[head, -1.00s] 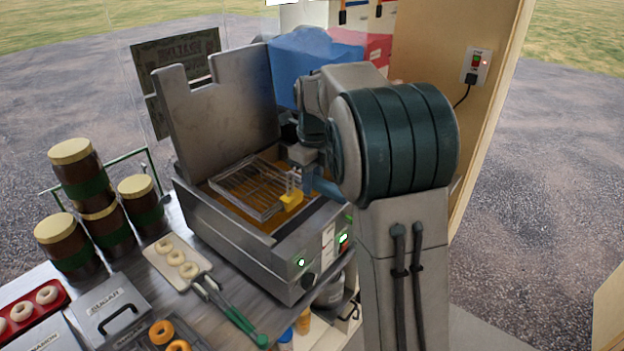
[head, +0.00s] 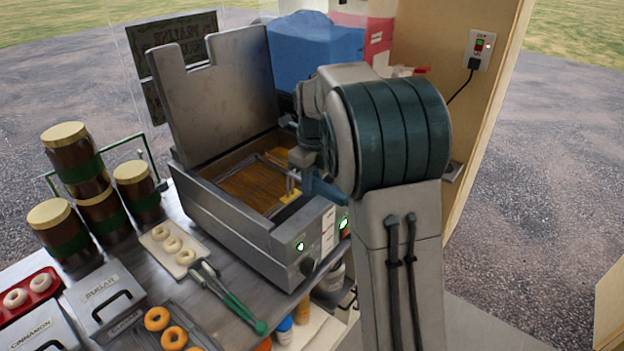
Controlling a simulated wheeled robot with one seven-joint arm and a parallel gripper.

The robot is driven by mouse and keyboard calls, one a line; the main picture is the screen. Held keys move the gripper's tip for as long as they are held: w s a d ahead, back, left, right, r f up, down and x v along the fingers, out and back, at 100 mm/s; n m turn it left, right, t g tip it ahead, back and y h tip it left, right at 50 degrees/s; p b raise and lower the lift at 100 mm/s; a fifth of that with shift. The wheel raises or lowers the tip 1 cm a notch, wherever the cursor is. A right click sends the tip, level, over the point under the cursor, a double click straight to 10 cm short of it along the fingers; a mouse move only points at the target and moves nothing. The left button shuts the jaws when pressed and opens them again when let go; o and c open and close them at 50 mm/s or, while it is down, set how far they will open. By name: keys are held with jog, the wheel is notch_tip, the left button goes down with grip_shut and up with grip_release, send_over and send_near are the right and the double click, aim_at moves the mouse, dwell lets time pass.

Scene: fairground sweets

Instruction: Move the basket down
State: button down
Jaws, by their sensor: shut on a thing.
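The wire basket (head: 245,187) sits low inside the open metal fryer (head: 228,227), down in the orange-brown oil. Its yellow handle piece (head: 291,197) shows at the fryer's front right. My gripper (head: 298,180) is at that handle and shut on the basket's handle end. My arm hides part of the fingers and the fryer's right side. Green lights show on the fryer's front panel.
The fryer's lid (head: 218,95) stands raised behind it. To the left are a tray with pale rings (head: 172,240), green-handled tongs (head: 232,303), stacked brown jars (head: 76,160) and a sugar box (head: 100,303). A blue covered bulk (head: 315,50) stands behind.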

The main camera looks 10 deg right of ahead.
aim_at(312, 206)
jog(key=shift+s+f+b, duration=0.1)
jog(key=shift+f+b, duration=1)
jog(key=shift+f, duration=0.85)
jog(key=c, duration=1.1)
grip_release()
notch_tip(312, 206, up, 14)
jog(key=shift+d+f+b, duration=0.1)
jog(key=shift+f+b, duration=0.1)
jog(key=shift+b, duration=0.15)
jog(key=shift+r, duration=0.1)
jog(key=shift+s, duration=0.15)
